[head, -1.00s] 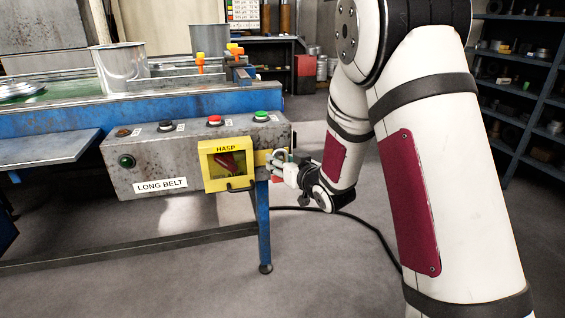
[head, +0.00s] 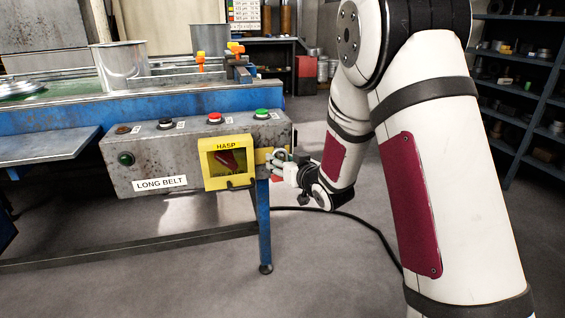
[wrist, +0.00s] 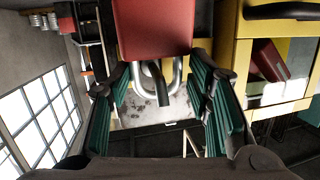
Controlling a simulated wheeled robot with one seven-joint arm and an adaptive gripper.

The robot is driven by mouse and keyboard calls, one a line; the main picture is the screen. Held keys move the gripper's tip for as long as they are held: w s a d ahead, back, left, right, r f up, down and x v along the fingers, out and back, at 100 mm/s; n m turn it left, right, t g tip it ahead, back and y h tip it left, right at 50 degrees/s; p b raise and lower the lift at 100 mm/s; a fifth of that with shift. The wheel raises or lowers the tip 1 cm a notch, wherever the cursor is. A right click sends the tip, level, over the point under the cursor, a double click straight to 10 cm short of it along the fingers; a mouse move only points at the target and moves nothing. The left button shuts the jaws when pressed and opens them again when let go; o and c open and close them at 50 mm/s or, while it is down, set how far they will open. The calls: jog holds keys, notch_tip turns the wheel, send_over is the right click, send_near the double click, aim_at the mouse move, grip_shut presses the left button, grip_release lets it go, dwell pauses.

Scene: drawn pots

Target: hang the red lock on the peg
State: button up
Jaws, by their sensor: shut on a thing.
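The red lock (wrist: 153,28) is at the top middle of the wrist view, its red body between my fingertips. Its silver U-shaped shackle (wrist: 176,78) extends from the body. A dark stub (wrist: 165,100) shows within the shackle; I cannot tell whether this is the peg or whether the shackle is around it. My gripper (wrist: 160,66) has green-padded fingers on both sides of the lock. In the head view my gripper (head: 284,171) is just right of the yellow bracket (head: 262,157) beside the HASP box. The shackle (head: 280,154) shows above it; the peg is not clear there.
The yellow HASP box (head: 229,163) with a red lever is fixed to the grey control box (head: 152,158). A blue leg (head: 264,225) stands below the bracket. A black cable (head: 355,222) lies on the floor. The floor right of the leg is otherwise open.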

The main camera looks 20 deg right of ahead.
jog(key=shift+w+f+b, duration=0.15)
jog(key=shift+f+b, duration=0.25)
jog(key=shift+b, duration=0.2)
dwell(0.3)
dwell(0.3)
jog(key=o, duration=1.3)
jog(key=shift+o, duration=0.2)
jog(key=f+b+v, duration=0.1)
jog(key=v, duration=0.6)
jog(key=shift+s+r+b, duration=0.3)
jog(key=shift+s, duration=0.25)
jog(key=shift+a+r, duration=0.1)
